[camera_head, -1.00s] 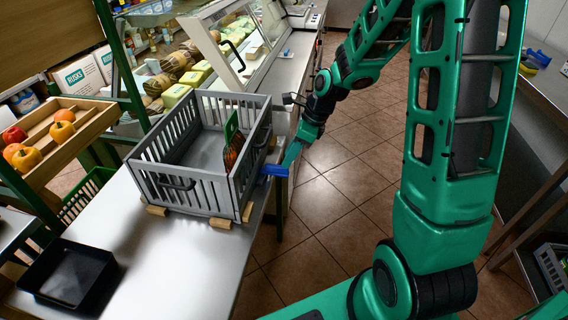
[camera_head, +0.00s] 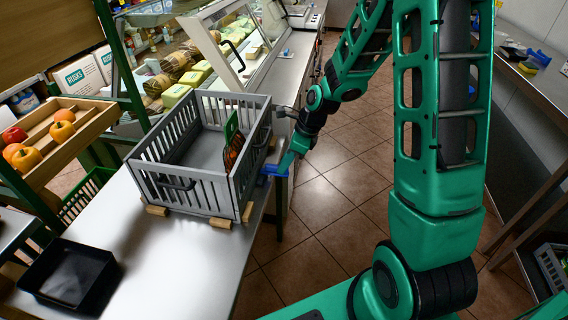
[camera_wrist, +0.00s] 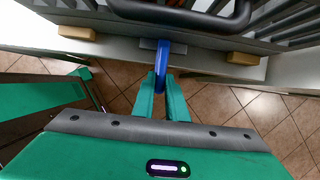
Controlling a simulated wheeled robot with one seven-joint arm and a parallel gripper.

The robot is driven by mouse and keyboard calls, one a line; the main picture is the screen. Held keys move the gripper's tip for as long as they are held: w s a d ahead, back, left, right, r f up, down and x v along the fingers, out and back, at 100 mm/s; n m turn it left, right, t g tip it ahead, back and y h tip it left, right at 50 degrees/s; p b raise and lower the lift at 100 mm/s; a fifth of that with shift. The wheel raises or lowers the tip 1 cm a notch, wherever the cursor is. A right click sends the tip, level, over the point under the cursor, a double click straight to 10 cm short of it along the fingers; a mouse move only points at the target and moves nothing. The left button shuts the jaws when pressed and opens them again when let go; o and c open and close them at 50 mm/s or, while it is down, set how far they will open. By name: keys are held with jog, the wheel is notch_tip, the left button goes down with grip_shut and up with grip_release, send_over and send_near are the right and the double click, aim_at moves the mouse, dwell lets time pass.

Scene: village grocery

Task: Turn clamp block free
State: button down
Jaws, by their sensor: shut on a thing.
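A small blue clamp block (camera_head: 273,171) sits at the table's right edge, beside the grey crate's near right side. In the wrist view the blue block (camera_wrist: 162,62) stands in the middle, running from the table edge down between my fingers. My gripper (camera_wrist: 160,88) is shut on its lower part, with one green finger on each side. In the head view my gripper (camera_head: 284,166) reaches it from the right. The block's far end lies close to the crate's lower edge; I cannot tell whether they touch.
The grey slatted crate (camera_head: 237,190) stands on small wooden blocks (camera_head: 221,222) on the table (camera_head: 178,262) and holds a dark item with a green label (camera_head: 232,140). A black tray (camera_head: 68,275) lies at front left. Tiled floor is free right of the table.

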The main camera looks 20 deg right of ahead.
jog(key=shift+w+d+n+g, duration=0.1)
jog(key=shift+w+n+g, duration=0.7)
jog(key=shift+n, duration=1.15)
jog(key=shift+w+d+n+g, duration=0.1)
jog(key=shift+w+n+g, duration=0.7)
jog(key=shift+n, duration=1.2)
jog(key=shift+w+n+g, duration=0.6)
jog(key=shift+w+n, duration=0.4)
jog(key=shift+n, duration=0.95)
jog(key=c, duration=1.8)
grip_release()
jog(key=shift+o, duration=0.2)
jog(key=v, duration=1)
jog(key=shift+d+r, duration=0.25)
